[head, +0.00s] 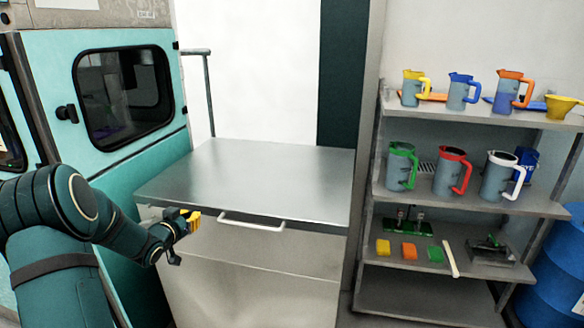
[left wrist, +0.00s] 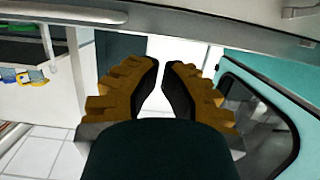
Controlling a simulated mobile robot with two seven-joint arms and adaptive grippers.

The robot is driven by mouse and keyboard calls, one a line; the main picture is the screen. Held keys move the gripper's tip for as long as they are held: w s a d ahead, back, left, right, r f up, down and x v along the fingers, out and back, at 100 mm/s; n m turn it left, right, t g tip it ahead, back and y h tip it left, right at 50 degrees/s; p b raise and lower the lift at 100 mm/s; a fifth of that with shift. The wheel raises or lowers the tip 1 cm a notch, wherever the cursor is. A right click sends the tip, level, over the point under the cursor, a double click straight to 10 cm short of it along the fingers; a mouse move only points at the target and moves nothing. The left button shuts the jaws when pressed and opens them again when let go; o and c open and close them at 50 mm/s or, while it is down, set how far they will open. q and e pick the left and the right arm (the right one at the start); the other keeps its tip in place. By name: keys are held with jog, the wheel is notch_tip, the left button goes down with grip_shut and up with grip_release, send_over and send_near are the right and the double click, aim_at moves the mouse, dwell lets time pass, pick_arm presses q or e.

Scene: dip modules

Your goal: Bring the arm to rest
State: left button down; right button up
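My left arm comes in from the left in the head view. Its left gripper (head: 188,222) is beside the front left of the steel cabinet (head: 250,180), near the left end of the handle (head: 252,224). In the left wrist view the two yellow-and-black fingers (left wrist: 161,82) stand apart with a gap between them. Nothing is held in the gap. Whether the gripper touches the cabinet cannot be told. My right gripper is in neither view.
A teal machine with a dark window (head: 125,95) stands at the left. At the right, a metal shelf (head: 470,198) holds pitchers, a yellow funnel (head: 560,106), coloured blocks and brushes. A blue barrel (head: 555,270) is at the far right. The cabinet top is bare.

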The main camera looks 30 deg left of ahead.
pick_arm(q)
jog(key=w+d+f+g+h, duration=0.1)
jog(key=d+f+g+h, duration=0.1)
jog(key=d+f, duration=0.9)
jog(key=d+f+g+h, duration=0.25)
jog(key=d+f, duration=0.35)
jog(key=d, duration=0.8)
jog(key=s+d+f+g+h, duration=0.1)
jog(key=s+d+f+g, duration=0.3)
jog(key=s+d, duration=0.6)
jog(key=s+d+f+g+h, duration=0.1)
jog(key=s+d+f+g, duration=0.4)
jog(key=s+d, duration=0.5)
jog(key=d, duration=0.4)
jog(key=shift+f+m+h, duration=0.2)
jog(key=shift+m+h, duration=0.15)
jog(key=shift+m, duration=0.05)
